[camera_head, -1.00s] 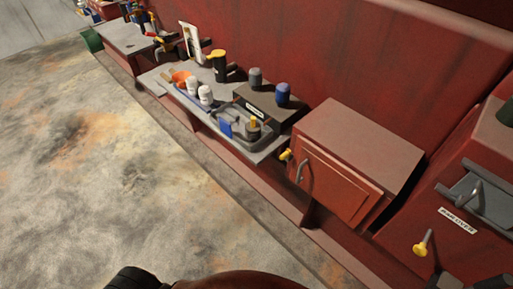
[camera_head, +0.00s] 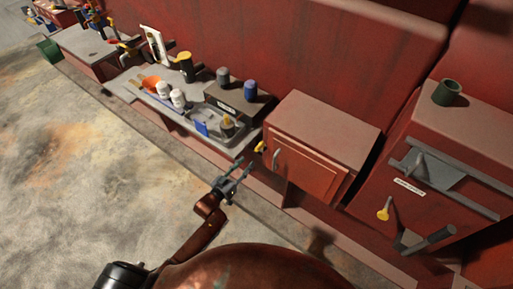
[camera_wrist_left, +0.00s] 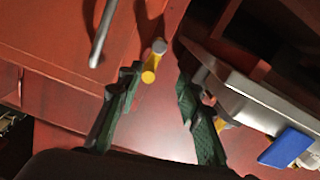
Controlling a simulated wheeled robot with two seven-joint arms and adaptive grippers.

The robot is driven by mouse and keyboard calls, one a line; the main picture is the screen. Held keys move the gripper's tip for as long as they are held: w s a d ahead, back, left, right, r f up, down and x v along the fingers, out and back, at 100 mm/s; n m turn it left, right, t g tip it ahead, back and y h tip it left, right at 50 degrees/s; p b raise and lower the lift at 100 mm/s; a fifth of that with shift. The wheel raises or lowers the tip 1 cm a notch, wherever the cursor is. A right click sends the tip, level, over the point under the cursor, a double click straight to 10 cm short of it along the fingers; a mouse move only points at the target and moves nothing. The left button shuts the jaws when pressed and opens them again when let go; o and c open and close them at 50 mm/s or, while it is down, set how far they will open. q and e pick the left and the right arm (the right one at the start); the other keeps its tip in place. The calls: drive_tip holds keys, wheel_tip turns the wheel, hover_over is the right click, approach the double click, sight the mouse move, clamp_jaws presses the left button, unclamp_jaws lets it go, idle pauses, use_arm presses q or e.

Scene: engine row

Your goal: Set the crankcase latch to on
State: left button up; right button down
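A small latch with a yellow grip (camera_head: 261,147) sticks out at the left side of a red cabinet (camera_head: 310,170). In the left wrist view, a yellow-ended grey handle (camera_wrist_left: 153,62) shows between and beyond my fingers, pointing toward the camera. My left gripper (camera_head: 237,175) is open in front of the cabinet's left side, below that latch. Its green-padded fingers (camera_wrist_left: 160,78) stand apart with nothing held; contact with the handle cannot be told. Another yellow-handled lever (camera_head: 384,210) hangs below a white label on the right-hand red housing. I cannot read which is the crankcase latch.
A grey shelf (camera_head: 125,86) left of the cabinet bears white bottles (camera_head: 171,95), a grey tray (camera_head: 205,117) and a blue item. The cabinet door has a metal handle (camera_head: 276,160). A green cup (camera_head: 446,92) stands on the right housing.

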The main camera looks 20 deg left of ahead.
sight(255, 150)
use_arm(q)
drive_tip(key=r, duration=0.2)
drive_tip(key=w+d+r, duration=0.1)
drive_tip(key=shift+t+h, duration=0.3)
drive_tip(key=x, duration=0.6)
drive_tip(key=shift+f, duration=0.2)
drive_tip(key=shift+w+d, duration=0.15)
drive_tip(key=shift+w, duration=0.4)
use_arm(e)
drive_tip(key=shift+s+a+f, duration=0.1)
drive_tip(key=shift+s+a, duration=0.2)
drive_tip(key=shift+s, duration=0.45)
use_arm(q)
drive_tip(key=shift+c, duration=0.6)
clamp_jaws()
use_arm(e)
drive_tip(key=shift+d, duration=0.3)
